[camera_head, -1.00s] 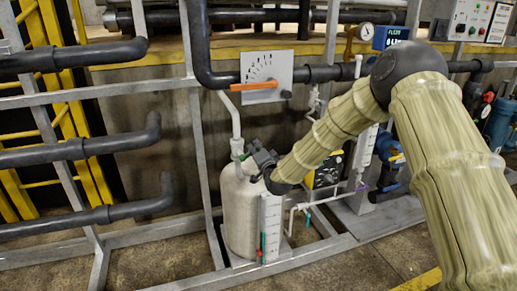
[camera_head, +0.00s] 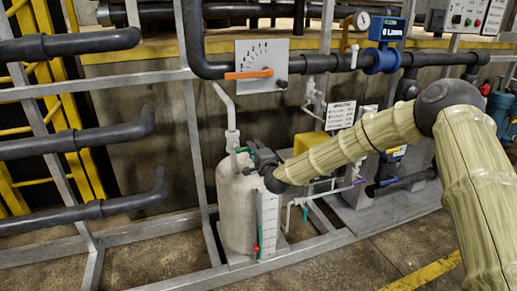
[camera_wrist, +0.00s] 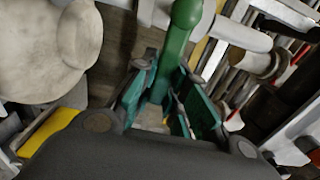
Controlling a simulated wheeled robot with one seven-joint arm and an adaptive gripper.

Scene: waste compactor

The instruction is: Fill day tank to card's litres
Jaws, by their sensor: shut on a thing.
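The white day tank (camera_head: 236,205) stands on the floor frame, with a pale pipe entering its top. My gripper (camera_head: 252,154) is at the tank top, shut on a green handle (camera_head: 240,150). In the wrist view the green handle (camera_wrist: 178,40) rises between the teal fingers of my gripper (camera_wrist: 165,78). A white card (camera_head: 340,115) stands behind my arm, its text too small to read. A blue flow meter (camera_head: 388,30) has a small display, apparently starting with 0.
A dial plate (camera_head: 262,60) carries an orange lever (camera_head: 250,73) pointing left. Dark pipes (camera_head: 75,140) and grey frame posts fill the left. Small white pipes and a purple-handled valve (camera_head: 358,182) lie right of the tank. Open floor shows in front.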

